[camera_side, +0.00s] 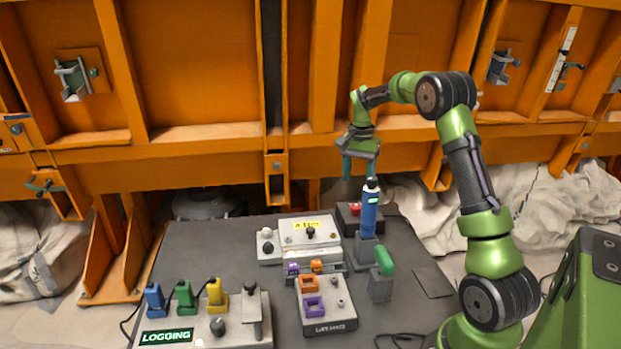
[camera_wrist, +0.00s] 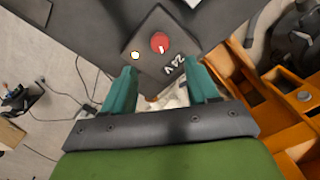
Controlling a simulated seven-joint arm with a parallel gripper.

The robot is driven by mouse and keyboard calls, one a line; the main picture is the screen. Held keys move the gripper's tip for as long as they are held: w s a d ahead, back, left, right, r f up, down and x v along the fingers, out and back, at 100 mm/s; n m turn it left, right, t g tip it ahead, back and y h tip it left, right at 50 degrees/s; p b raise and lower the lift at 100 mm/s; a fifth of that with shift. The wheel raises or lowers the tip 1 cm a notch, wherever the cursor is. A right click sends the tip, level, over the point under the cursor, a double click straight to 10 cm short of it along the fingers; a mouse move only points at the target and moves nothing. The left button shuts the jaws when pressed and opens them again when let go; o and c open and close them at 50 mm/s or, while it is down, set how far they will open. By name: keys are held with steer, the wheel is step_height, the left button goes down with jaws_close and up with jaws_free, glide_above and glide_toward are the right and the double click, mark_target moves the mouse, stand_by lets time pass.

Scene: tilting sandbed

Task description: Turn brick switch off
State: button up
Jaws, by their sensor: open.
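A dark box with a round brick-red knob (camera_side: 355,209) stands at the back right of the grey table, partly behind the blue bottle-like tool. In the wrist view the red knob (camera_wrist: 160,43) has a white pointer mark. The dark box (camera_wrist: 150,66) is lettered "24 V" and has a small pale lamp (camera_wrist: 135,55) beside the knob. My gripper (camera_side: 360,171) is above the box, pointing down, with nothing visible between its fingers. In the wrist view my gripper (camera_wrist: 160,82) is open, its teal fingers apart, with the knob beyond the tips and not touched.
A blue upright tool (camera_side: 369,212) and a green handle (camera_side: 384,261) stand in front of the box. A grey panel (camera_side: 302,236) and a block-bearing box (camera_side: 325,302) are to the left. Orange steelwork (camera_side: 200,159) rises close behind.

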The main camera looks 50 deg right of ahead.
mark_target(356, 206)
step_height(356, 206, down, 9)
steer(key=shift+r, duration=0.1)
stand_by(0.3)
steer(key=c, duration=1)
steer(key=shift+c, duration=0.2)
steer(key=shift+n, duration=0.4)
steer(key=n, duration=1.1)
steer(key=shift+n, duration=0.3)
